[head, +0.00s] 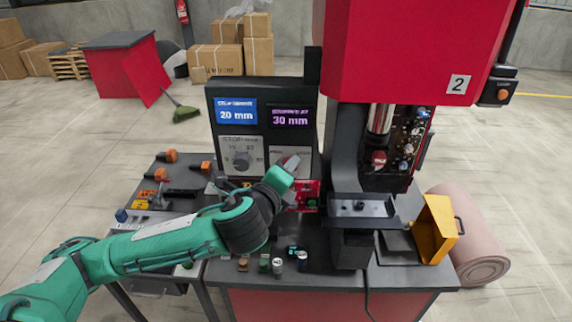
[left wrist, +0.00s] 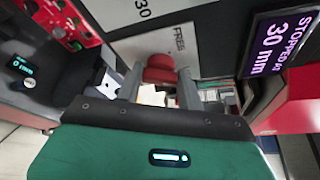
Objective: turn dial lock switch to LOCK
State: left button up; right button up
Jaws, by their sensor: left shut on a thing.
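My left gripper (head: 291,166) reaches up to the control panel from the left in the head view. In the left wrist view the left gripper (left wrist: 160,80) has its two fingers on either side of a red knob, the dial lock switch (left wrist: 160,66), and is shut on it. The word FREE shows on the pale plate (left wrist: 185,42) beside the knob. LOCK cannot be read, and the knob's exact pointing is unclear. In the head view the gripper hides the knob; part of its plate (head: 290,152) shows. My right gripper is not in view.
A stop-height dial (head: 241,160) sits left of the switch, under a blue 20 mm display (head: 236,112). A purple display (head: 290,116) reads 30 mm. A red button box (head: 305,196) is just below. The red press (head: 400,50) stands to the right. Small parts (head: 277,265) stand in front.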

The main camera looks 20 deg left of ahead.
pick_arm(q)
jog(key=shift+d+m+g+y, duration=0.1)
jog(key=shift+m+g+y, duration=0.45)
jog(key=shift+m, duration=0.65)
jog(key=o, duration=1)
